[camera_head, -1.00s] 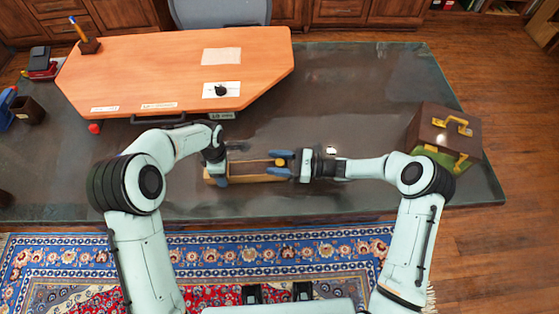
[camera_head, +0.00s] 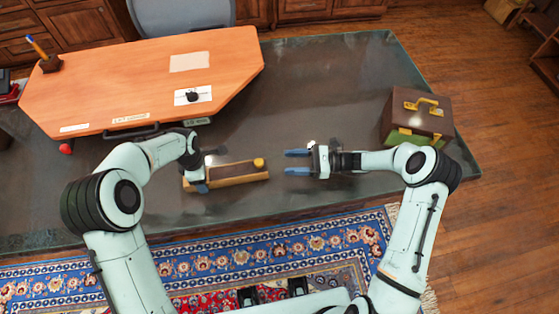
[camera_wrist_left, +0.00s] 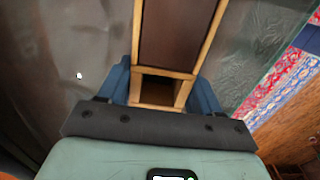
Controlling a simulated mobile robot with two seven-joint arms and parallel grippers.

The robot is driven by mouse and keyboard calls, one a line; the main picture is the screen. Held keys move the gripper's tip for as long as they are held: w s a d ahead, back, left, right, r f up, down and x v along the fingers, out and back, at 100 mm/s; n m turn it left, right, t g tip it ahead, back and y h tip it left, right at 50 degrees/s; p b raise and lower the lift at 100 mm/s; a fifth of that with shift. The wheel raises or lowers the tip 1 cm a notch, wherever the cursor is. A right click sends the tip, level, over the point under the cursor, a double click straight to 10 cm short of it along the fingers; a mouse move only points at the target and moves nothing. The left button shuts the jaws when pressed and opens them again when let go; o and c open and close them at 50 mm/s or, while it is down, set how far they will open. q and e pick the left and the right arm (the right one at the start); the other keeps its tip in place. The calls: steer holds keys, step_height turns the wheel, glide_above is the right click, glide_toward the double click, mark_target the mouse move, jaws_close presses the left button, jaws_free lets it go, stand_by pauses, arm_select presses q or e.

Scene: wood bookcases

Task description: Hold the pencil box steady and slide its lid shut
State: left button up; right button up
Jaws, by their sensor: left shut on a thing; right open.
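The wooden pencil box (camera_head: 228,181) lies on the dark table with its long side running left to right. Its dark brown lid (camera_wrist_left: 173,35) covers much of the top. In the left wrist view an uncovered dark opening shows at the end near my left gripper. A round yellow knob (camera_head: 259,162) sits at the box's right end. My left gripper (camera_head: 197,174) is shut on the box's left end, one blue finger on each side. My right gripper (camera_head: 297,163) is open and empty, just right of the box and apart from the knob.
An orange desk board (camera_head: 140,80) with a handle lies behind the box to the left. A brown case (camera_head: 417,112) with yellow fittings stands at the right, on something green. The table's front edge runs close in front of the box.

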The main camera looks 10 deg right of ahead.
stand_by(0.4)
arm_select(q)
steer(key=o, duration=1.3)
